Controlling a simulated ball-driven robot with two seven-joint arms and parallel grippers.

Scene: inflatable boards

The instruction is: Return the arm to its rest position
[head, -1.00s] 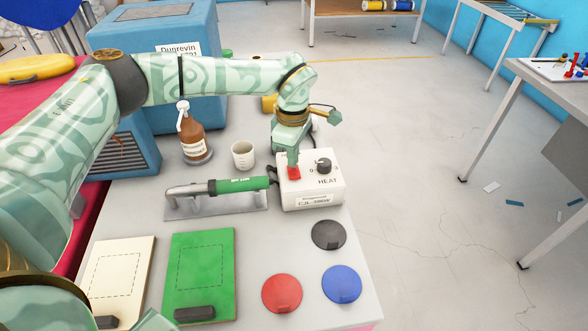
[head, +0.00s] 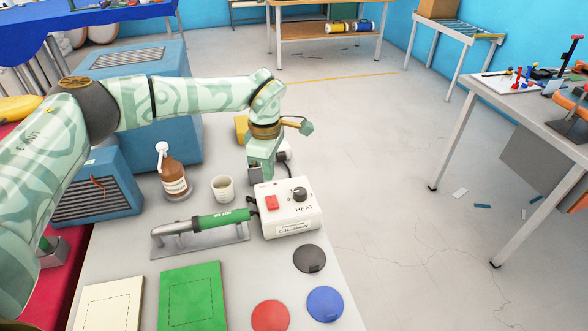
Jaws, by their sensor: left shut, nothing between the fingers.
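My left arm comes in from the left and reaches over the table. My left gripper (head: 264,172) points down just behind the white heat control box (head: 290,222). It is shut with nothing in it, and its tips are partly hidden by the box. The box has a red switch (head: 272,203) and a black knob (head: 299,194) on top. My right gripper does not show.
A green-handled hot-air tool (head: 220,221) lies on a metal stand. A brown pump bottle (head: 173,176) and a cup (head: 222,188) stand behind it. Green (head: 193,298) and cream boards and several discs lie in front. Open floor is at right.

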